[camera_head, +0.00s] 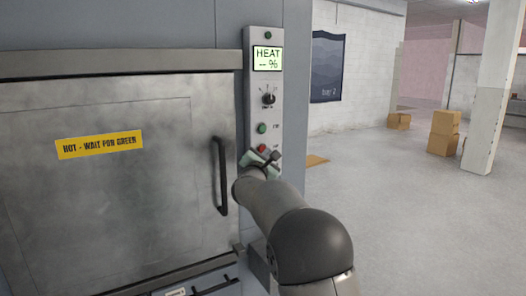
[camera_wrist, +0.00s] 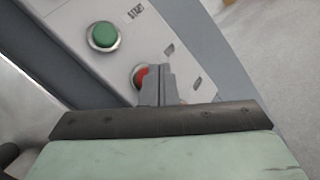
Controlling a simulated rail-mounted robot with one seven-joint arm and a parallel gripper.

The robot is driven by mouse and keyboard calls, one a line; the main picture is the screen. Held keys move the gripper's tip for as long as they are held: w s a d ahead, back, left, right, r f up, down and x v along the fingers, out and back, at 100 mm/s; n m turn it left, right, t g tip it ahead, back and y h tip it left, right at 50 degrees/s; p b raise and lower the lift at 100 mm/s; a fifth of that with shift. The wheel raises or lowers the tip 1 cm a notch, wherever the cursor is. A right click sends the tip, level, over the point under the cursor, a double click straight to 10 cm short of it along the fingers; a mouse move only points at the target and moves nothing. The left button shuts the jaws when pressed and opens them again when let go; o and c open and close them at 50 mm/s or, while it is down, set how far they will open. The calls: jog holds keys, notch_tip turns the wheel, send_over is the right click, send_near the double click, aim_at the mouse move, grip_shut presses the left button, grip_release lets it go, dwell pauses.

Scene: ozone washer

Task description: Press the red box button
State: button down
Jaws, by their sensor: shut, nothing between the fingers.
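The red button (camera_head: 262,148) sits low on the grey control panel (camera_head: 250,95) in the head view. In the wrist view the red button (camera_wrist: 140,75) shows in its pale ring, its right part hidden behind my fingers. My gripper (camera_head: 271,156) is shut and empty, right in front of the panel at the red button. In the wrist view the closed fingertips of my gripper (camera_wrist: 156,70) overlap the button's right side. I cannot tell whether they touch it.
A green button (camera_wrist: 104,36) lies just above the red one, with a dial (camera_head: 268,99) and a HEAT display (camera_head: 267,58) higher up. A metal door with a black handle (camera_head: 221,176) stands left of the panel. Open floor (camera_head: 390,220) and cardboard boxes (camera_head: 445,130) lie to the right.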

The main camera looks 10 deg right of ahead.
jog(key=shift+w+a, duration=0.15)
jog(key=shift+w, duration=0.15)
jog(key=shift+w+a, duration=0.2)
jog(key=shift+w, duration=0.25)
dwell(0.7)
jog(key=shift+s+f, duration=0.1)
jog(key=shift+s+d+b, duration=0.35)
jog(key=shift+s+b, duration=0.4)
jog(key=shift+b, duration=0.4)
